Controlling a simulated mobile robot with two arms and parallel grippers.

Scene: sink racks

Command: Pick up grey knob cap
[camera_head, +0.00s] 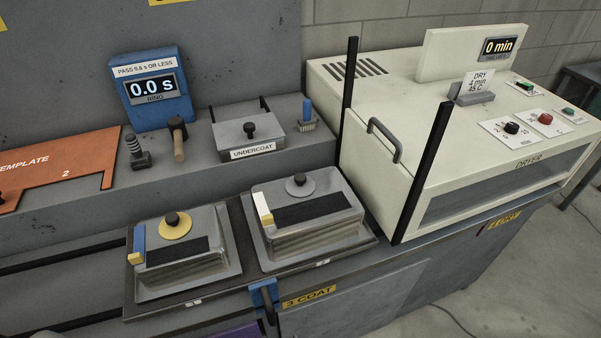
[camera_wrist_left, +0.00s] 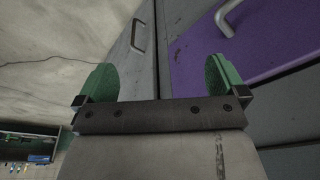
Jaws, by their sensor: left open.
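The grey knob cap (camera_head: 299,183) is a round grey disc with a darker knob, on top of the right-hand metal box in the head view. That box (camera_head: 312,231) has a dark strip and a white and yellow tab on its left edge. A similar box (camera_head: 183,262) to its left carries a yellow knob cap (camera_head: 177,225). My left gripper (camera_wrist_left: 160,82) is open with green finger pads and nothing between them. It faces a grey cabinet front and a purple panel. The grey knob cap is not in the left wrist view. Neither gripper shows in the head view.
Both boxes stand on trays in a dark frame. Behind them, the raised shelf holds an undercoat box (camera_head: 247,134), a blue timer (camera_head: 151,90) and small tools. The cream dryer (camera_head: 400,85) with black posts stands at the right. An orange template (camera_head: 60,168) lies left.

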